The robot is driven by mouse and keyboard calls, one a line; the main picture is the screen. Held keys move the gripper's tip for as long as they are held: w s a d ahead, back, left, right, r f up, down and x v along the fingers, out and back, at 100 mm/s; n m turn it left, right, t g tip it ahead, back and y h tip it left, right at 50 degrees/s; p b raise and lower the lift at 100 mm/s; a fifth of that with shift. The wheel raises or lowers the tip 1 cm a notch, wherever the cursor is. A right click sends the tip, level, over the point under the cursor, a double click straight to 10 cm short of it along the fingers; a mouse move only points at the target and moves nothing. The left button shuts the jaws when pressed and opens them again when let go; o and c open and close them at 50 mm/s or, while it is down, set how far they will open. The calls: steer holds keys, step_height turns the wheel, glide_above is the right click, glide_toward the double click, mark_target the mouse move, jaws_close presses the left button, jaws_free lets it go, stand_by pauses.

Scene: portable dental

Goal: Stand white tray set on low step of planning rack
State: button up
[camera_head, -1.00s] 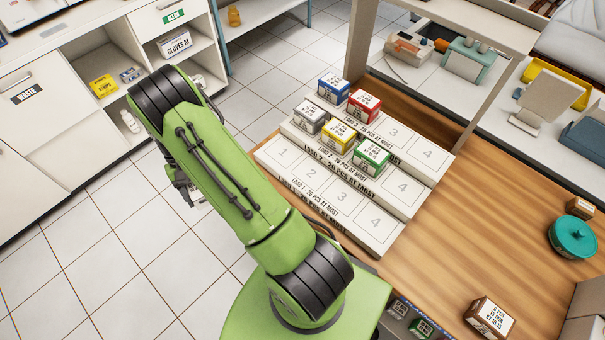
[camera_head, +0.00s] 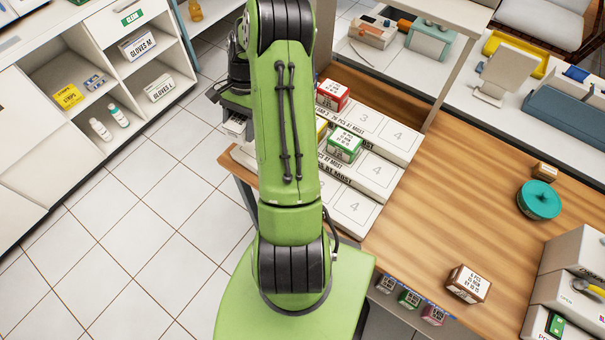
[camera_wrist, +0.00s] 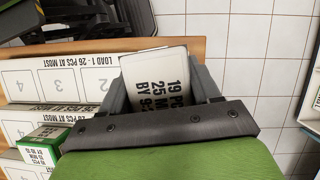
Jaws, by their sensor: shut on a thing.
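The white tray set (camera_wrist: 160,78) is a white box with black print, "19 PC", "25 MI" and "BY 93" in part, in the wrist view. My gripper (camera_wrist: 165,92) is shut on it, a dark finger on each side. In the head view my gripper (camera_head: 236,95) is left of the stepped white planning rack, with a bit of white (camera_head: 235,125) below it; my arm hides much of the rack. The low step (camera_head: 353,208) shows an empty spot 4; it also shows in the wrist view (camera_wrist: 75,85) with bare numbered spots.
A red box (camera_head: 332,95) and a green box (camera_head: 344,145) stand on higher steps. A brown box (camera_head: 467,283) and a teal round container (camera_head: 539,200) are on the wooden table (camera_head: 440,220). White shelves stand at left.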

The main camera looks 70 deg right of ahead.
mark_target(254, 153)
steer(key=shift+s+d+r+m+t, duration=0.15)
steer(key=shift+s+d+m, duration=0.35)
steer(key=shift+s, duration=0.1)
steer(key=shift+s+d+r+m+t, duration=0.15)
steer(key=shift+s+d+m, duration=0.25)
steer(key=shift+s+d, duration=0.15)
step_height(254, 153, down, 9)
steer(key=shift+f+b, duration=0.1)
steer(key=shift+b, duration=0.6)
steer(key=shift+f, duration=0.15)
steer(key=o, duration=1.2)
